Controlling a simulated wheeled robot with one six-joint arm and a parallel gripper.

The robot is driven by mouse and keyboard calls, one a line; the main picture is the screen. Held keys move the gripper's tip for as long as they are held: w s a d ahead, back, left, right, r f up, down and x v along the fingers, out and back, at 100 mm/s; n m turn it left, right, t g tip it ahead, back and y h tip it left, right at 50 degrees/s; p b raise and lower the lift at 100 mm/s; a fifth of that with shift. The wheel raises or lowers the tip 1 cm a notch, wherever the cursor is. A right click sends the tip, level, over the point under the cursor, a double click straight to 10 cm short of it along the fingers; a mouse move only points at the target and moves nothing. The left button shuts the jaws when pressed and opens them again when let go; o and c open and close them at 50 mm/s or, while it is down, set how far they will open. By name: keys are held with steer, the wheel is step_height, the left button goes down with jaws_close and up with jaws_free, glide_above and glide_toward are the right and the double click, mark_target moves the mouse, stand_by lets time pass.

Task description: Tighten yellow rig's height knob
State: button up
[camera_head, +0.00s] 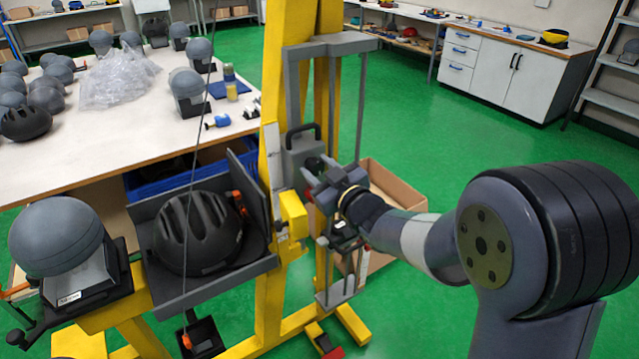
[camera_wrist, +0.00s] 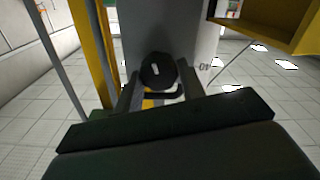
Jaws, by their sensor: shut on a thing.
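The yellow rig (camera_head: 273,75) stands in the middle of the head view, with a grey carriage and frame on its column. The height knob (camera_wrist: 158,70) is a round black knob with a white mark, seen in the wrist view in front of a grey plate. It also shows, small and dark, in the head view (camera_head: 313,165). My gripper (camera_head: 320,174) is at the knob on the carriage's right side. In the wrist view its fingers (camera_wrist: 160,88) lie on both sides of the knob and are shut on it. The finger contact is partly hidden by the gripper body.
A black helmet (camera_head: 199,232) lies in the rig's grey cradle, left of the column. A grey headform (camera_head: 56,236) stands at far left. A table (camera_head: 150,135) with headforms is behind. A cardboard box (camera_head: 397,190) sits behind my arm. Green floor is clear at right.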

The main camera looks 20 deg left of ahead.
steer(key=n+b, duration=0.3)
steer(key=b, duration=0.2)
steer(key=shift+f+n, duration=0.3)
steer(key=shift+n, duration=0.1)
steer(key=n+b, duration=0.3)
steer(key=b, duration=0.1)
steer(key=shift+s+n, duration=0.1)
steer(key=shift+n, duration=0.2)
steer(key=n+b, duration=0.4)
steer(key=n, duration=0.1)
steer(key=shift+a, duration=0.1)
steer(key=shift+r+n+b, duration=0.15)
steer(key=shift+n+b, duration=0.4)
steer(key=shift+n, duration=0.65)
steer(key=o, duration=1)
